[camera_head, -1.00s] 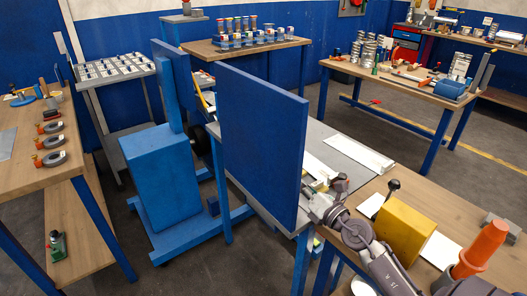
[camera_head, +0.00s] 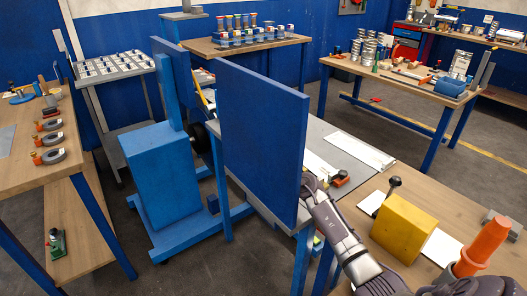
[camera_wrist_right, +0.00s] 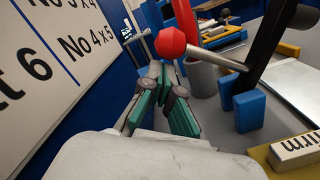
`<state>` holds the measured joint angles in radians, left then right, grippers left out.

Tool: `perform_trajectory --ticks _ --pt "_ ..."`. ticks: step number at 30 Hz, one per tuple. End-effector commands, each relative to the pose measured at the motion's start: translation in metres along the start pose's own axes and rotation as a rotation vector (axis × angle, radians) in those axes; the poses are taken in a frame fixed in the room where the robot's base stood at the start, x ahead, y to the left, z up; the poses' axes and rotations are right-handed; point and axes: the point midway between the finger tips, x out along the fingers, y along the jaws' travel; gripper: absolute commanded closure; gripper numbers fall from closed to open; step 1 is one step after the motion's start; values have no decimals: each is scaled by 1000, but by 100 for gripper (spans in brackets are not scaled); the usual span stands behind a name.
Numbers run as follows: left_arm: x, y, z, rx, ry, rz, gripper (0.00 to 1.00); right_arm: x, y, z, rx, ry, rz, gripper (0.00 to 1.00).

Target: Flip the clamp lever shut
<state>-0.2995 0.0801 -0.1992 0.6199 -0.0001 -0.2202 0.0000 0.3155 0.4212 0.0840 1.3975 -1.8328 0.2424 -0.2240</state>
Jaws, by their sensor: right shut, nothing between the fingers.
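In the right wrist view a lever with a red ball knob (camera_wrist_right: 172,42) and a metal rod stands just beyond my right gripper (camera_wrist_right: 162,84). The rod runs right from the knob to a dark upright bar. The gripper's green-padded fingers are together and empty, and the knob appears just above and right of the fingertips. I cannot tell whether they touch. In the head view my right forearm reaches to the edge of the blue panel (camera_head: 262,140), which hides the gripper and the lever. My left gripper is not in view.
A white lettered board (camera_wrist_right: 50,60) is close on the left in the wrist view. A blue block (camera_wrist_right: 249,111) and a grey cylinder (camera_wrist_right: 202,78) stand to the right. In the head view a yellow block (camera_head: 403,228) and an orange handle (camera_head: 482,246) are beside my right arm.

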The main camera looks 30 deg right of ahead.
Motion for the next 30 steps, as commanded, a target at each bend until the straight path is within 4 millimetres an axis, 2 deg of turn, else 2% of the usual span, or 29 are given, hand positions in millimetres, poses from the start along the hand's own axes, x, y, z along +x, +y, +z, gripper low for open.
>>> perform_trajectory --ticks 13,23,30 --pt "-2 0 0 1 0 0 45 1 0 2 10 1 -1 100" --pt "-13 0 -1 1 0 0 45 1 1 11 80 -1 -5 100" --pt "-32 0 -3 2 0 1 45 2 1 26 185 -1 -12 100"
